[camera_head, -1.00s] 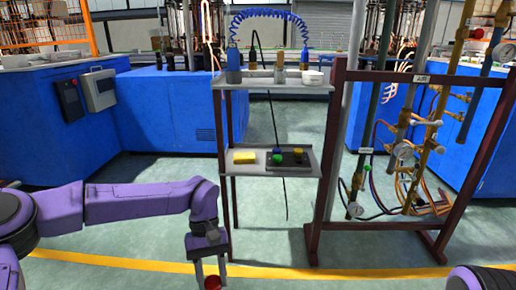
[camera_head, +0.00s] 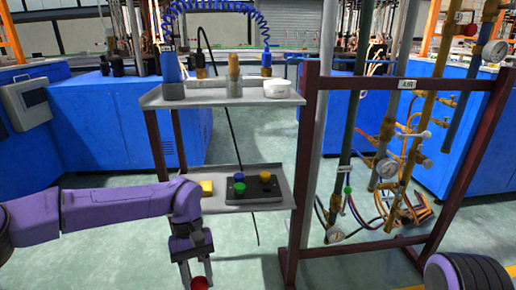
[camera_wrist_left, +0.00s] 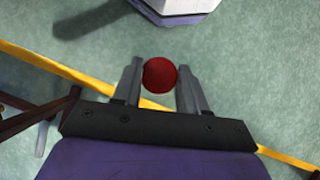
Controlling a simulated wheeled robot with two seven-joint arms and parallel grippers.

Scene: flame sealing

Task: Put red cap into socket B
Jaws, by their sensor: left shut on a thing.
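My left gripper (camera_head: 198,275) points down in front of the rack and is shut on the red cap (camera_head: 200,284). In the left wrist view the red cap (camera_wrist_left: 159,75) is round and sits between the two fingers of the left gripper (camera_wrist_left: 158,82). A dark socket block (camera_head: 252,189) lies on the rack's lower shelf, with blue, green and yellow caps on it. Socket labels are too small to read. The gripper is in front of and below this shelf. My right arm shows only in part at the bottom right; its gripper is out of view.
The upper shelf (camera_head: 205,97) carries several tools and a white round container (camera_head: 277,88). A brown frame with pipes and gauges (camera_head: 386,168) stands to the right.

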